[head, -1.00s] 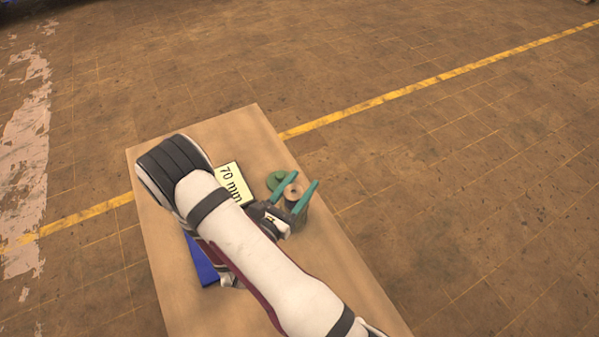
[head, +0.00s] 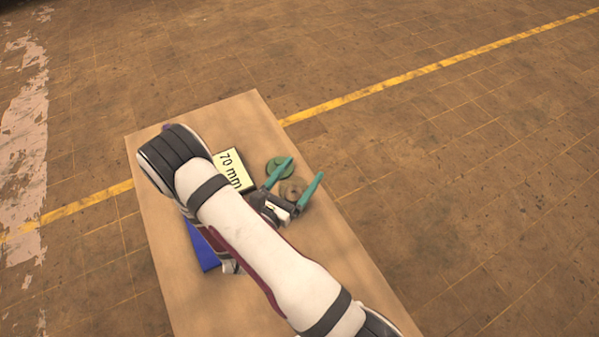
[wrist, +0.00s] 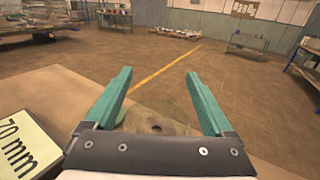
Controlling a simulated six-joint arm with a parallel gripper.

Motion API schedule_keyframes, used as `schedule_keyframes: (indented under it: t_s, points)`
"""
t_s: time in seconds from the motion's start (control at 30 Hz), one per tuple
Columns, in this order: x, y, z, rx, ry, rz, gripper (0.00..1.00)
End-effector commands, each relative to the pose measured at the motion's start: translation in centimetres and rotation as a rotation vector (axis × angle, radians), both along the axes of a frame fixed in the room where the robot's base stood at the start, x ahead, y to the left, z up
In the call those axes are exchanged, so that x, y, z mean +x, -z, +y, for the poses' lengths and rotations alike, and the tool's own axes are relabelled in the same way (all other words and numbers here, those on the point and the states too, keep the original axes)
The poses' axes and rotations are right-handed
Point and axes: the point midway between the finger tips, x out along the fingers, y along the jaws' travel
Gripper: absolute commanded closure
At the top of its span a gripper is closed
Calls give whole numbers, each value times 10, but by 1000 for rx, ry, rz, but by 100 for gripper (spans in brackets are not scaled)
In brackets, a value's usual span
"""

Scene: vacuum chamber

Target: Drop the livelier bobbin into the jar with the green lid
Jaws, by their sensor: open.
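My gripper (head: 305,167) is open, its two teal fingers apart with nothing held between the tips; they also show in the wrist view (wrist: 157,74). Just below and between the fingers is a dull brown round bobbin (head: 291,190) with a centre hole, also in the wrist view (wrist: 155,128). It appears to sit inside a see-through jar, whose walls are hard to make out. A green round lid (head: 277,164) lies beside it, partly behind the left finger. I cannot make out another bobbin; my arm covers much of the table.
A pale yellow-green block marked "70 mm" (head: 230,160) stands left of the lid. A blue flat thing (head: 208,257) is partly hidden by my arm. The wooden table (head: 345,265) is bare at the right front, and its right edge is close to the jar.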

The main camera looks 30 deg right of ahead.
Motion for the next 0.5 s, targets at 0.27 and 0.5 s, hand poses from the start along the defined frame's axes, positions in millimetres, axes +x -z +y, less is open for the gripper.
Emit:
schedule_keyframes:
  t_s: [0.27,0.5]
  points:
    - [0,-2,0,0,0,-1,13]
    - [0,-49,0,2,0,-4,13]
